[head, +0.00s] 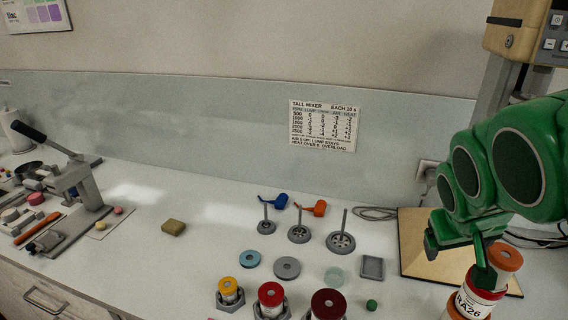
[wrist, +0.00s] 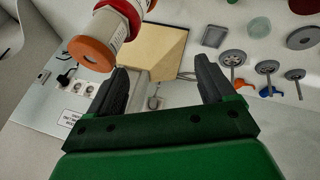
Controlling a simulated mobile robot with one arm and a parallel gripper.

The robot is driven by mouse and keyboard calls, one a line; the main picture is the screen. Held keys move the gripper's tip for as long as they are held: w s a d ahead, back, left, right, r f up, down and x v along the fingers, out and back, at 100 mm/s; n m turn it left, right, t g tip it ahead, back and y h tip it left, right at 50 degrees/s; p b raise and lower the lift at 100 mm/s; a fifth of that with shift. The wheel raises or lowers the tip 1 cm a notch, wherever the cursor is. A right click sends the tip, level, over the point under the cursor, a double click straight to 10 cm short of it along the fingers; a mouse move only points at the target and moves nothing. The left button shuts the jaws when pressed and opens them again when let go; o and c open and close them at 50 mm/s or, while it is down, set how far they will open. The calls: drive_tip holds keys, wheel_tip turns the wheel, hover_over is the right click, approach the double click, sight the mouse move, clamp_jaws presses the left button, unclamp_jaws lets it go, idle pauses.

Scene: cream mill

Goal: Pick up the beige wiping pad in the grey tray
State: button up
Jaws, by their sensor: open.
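A small grey tray (head: 372,267) lies flat on the counter, left of the wooden board; it also shows in the wrist view (wrist: 214,36). I see no pad in it; it looks empty. A beige-brown block (head: 173,227), which may be the wiping pad, lies on the bare counter further left, well away from that tray. It is not in the wrist view. My green gripper (head: 460,250) is raised at the right, by the board. In the wrist view its dark fingers (wrist: 160,72) are apart with nothing between them.
A labelled bottle with an orange cap (head: 478,299) stands close beside my gripper. The wooden board (head: 415,252) lies behind it. Stirrer discs on rods (head: 341,241), coloured rings and capped jars (head: 271,298) crowd the middle. A lever press (head: 75,190) stands at left. Counter around the block is clear.

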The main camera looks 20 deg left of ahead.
drive_tip(key=w+r+n+t+h, duration=0.1)
drive_tip(key=w+r+n+t, duration=0.3)
drive_tip(key=w, duration=0.4)
drive_tip(key=w+r+n+t, duration=0.1)
drive_tip(key=w+r+n, duration=0.4)
drive_tip(key=w+n, duration=0.25)
drive_tip(key=w+a+f+n+t+y, duration=0.2)
drive_tip(key=w+a+n+y, duration=0.1)
drive_tip(key=w+a+n, duration=0.65)
drive_tip(key=w+a+f+n+t+y, duration=0.1)
drive_tip(key=w+a+f+n+y, duration=0.15)
drive_tip(key=w+a+n, duration=0.65)
drive_tip(key=a+f+n+y, duration=0.2)
drive_tip(key=a+f+y, duration=0.25)
drive_tip(key=a, duration=1.15)
drive_tip(key=n+g+y, duration=0.7)
drive_tip(key=n+g, duration=0.4)
drive_tip(key=n, duration=0.7)
approach(172, 224)
drive_tip(key=shift+w+a+f, duration=0.2)
drive_tip(key=shift+a, duration=0.25)
drive_tip(key=shift+w+a+f, duration=0.15)
drive_tip(key=shift+w+a, duration=0.05)
drive_tip(key=shift+a, duration=0.2)
drive_tip(key=shift+a+f+g, duration=0.3)
drive_tip(key=shift+a+f, duration=0.1)
drive_tip(key=shift+a, duration=0.45)
drive_tip(key=shift+x, duration=2.95)
drive_tip(key=shift+r, duration=0.1)
drive_tip(key=shift+c, duration=0.3)
